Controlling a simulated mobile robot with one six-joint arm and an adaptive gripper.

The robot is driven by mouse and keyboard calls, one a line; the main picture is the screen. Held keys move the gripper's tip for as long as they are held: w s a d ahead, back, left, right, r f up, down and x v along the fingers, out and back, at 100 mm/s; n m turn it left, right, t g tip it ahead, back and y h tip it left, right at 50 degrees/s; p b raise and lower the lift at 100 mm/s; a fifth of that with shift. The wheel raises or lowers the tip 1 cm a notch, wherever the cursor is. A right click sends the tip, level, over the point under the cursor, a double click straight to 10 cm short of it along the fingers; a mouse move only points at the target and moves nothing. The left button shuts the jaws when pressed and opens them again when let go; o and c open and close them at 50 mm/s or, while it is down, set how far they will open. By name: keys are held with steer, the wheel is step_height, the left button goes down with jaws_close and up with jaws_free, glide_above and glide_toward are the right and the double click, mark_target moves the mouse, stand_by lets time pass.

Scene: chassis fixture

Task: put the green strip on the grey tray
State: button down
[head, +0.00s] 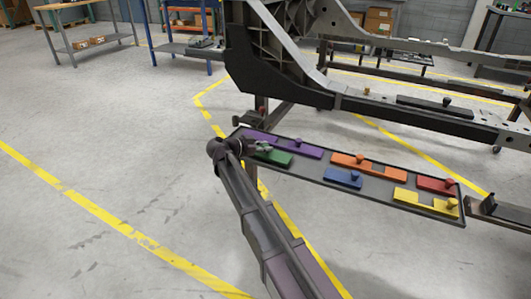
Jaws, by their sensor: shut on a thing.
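The green strip (273,158) is at the left end of the grey tray (376,189), in front of the purple strip (292,145). My gripper (263,147) is shut on the green strip, at its upper side near the left end. The gripper and wrist hide part of the strip, including its knob. The strip looks level and over the tray floor. I cannot tell whether it rests on the tray or is slightly above it.
The tray also holds an orange strip (369,165), a blue strip (343,178), a red strip (436,185) and a yellow strip (427,202), with knobs. The chassis rail (420,113) runs behind the tray, carrying a black strip (424,103). The floor to the left is clear.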

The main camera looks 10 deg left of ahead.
steer(key=shift+f, duration=0.5)
steer(key=shift+c, duration=1.9)
jaws_free()
steer(key=shift+r, duration=0.25)
steer(key=p+v, duration=0.3)
steer(key=v, duration=0.9)
